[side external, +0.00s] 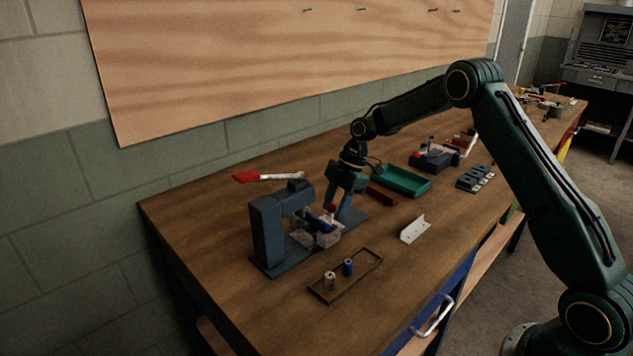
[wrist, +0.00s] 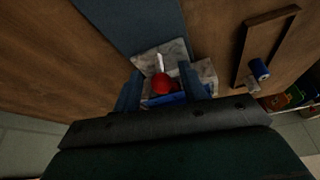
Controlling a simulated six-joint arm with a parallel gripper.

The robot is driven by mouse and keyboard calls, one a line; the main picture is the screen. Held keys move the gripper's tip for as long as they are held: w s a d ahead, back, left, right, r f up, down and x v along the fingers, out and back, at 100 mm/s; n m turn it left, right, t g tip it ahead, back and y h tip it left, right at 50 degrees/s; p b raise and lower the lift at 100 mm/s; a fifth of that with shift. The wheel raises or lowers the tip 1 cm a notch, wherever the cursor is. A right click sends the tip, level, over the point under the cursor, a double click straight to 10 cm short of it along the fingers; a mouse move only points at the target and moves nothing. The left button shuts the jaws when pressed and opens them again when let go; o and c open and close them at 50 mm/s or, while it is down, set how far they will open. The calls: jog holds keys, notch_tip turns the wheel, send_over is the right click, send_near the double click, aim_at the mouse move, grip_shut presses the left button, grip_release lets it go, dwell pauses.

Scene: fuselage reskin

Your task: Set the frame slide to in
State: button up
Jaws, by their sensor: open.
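I cannot tell for sure which part is the frame slide. My gripper (side external: 338,211) points down over this block. In the wrist view, the fingers of my gripper (wrist: 159,75) are open, one on each side of the red knob (wrist: 164,84). I cannot tell whether they touch it. The blue part (wrist: 178,99) is partly hidden by my gripper.
A brown tray (side external: 364,270) with a blue and a pale cylinder lies in front of the machine. A white bracket (side external: 413,229) lies to its right. A green tray (side external: 404,181), a dark fixture (side external: 434,159) and a dark block set (side external: 474,179) stand farther right.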

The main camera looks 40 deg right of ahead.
jog(key=shift+a+f, duration=0.2)
jog(key=shift+f, duration=0.35)
jog(key=shift+c, duration=0.4)
grip_shut()
jog(key=shift+a, duration=2.1)
jog(key=shift+o, duration=0.4)
grip_release()
jog(key=shift+r, duration=0.1)
